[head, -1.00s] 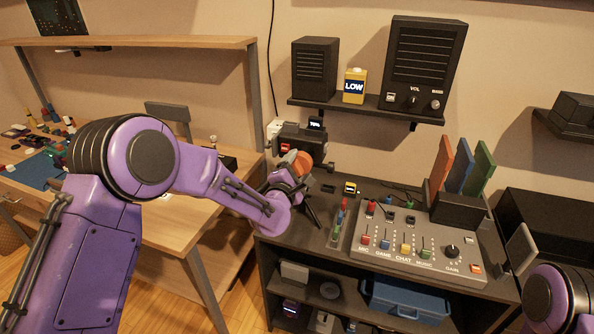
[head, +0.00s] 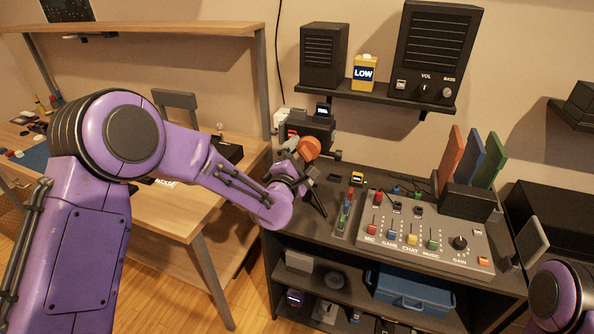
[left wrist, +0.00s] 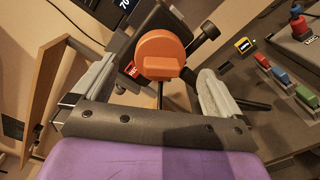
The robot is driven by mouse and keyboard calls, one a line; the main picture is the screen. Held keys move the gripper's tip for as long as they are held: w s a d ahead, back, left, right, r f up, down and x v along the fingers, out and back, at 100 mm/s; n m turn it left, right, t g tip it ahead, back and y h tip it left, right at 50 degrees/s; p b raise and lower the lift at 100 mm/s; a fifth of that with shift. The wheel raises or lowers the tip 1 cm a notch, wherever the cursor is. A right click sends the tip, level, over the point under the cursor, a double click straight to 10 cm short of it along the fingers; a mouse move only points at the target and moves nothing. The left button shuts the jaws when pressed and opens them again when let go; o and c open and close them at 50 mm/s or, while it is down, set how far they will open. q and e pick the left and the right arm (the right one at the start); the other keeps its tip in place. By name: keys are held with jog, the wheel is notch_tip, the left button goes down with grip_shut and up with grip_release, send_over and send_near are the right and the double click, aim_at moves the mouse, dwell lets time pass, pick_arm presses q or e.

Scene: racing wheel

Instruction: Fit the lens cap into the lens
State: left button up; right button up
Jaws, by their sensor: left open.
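The orange round lens cap (head: 309,148) is at the front of the dark camera (head: 312,124), which stands on a tripod at the shelf unit's back left. In the left wrist view the cap (left wrist: 160,56) shows a raised bar across its face and covers the lens area. I cannot tell how deeply it is seated. My left gripper (head: 300,170) is open in front of the camera. Its two fingers (left wrist: 153,85) stand apart on either side of the cap, with visible gaps. Part of my right arm shows at the lower right; its gripper is out of view.
The mixer (head: 425,235) and a row of small coloured sliders (head: 347,210) lie right of the tripod. A wooden desk (head: 165,208) stands at left.

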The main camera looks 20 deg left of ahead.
pick_arm(q)
jog(key=s+b, duration=0.1)
jog(key=s, duration=0.6)
jog(key=shift+a+b, duration=0.15)
jog(key=shift+b, duration=0.2)
jog(key=shift+s, duration=0.1)
jog(key=s+a+f+m+g+y, duration=0.1)
jog(key=s+a+f+m+g, duration=0.15)
jog(key=s+f+m, duration=0.45)
jog(key=s+a+f+m+g+y, duration=0.1)
jog(key=s+a+f+m+g, duration=0.2)
jog(key=f, duration=0.7)
jog(key=s+a+f+m+g+y, duration=0.1)
jog(key=s+f+m+g, duration=0.25)
jog(key=s+f, duration=0.4)
jog(key=s+a+f+m+g, duration=0.1)
jog(key=s+a+f+g, duration=0.1)
jog(key=s+f, duration=0.5)
jog(key=s+a+f+m+g+y, duration=0.1)
jog(key=s+f, duration=0.6)
jog(key=s, duration=0.7)
jog(key=m+g, duration=0.1)
jog(key=g, duration=0.1)
jog(key=shift+a+g+b, duration=0.4)
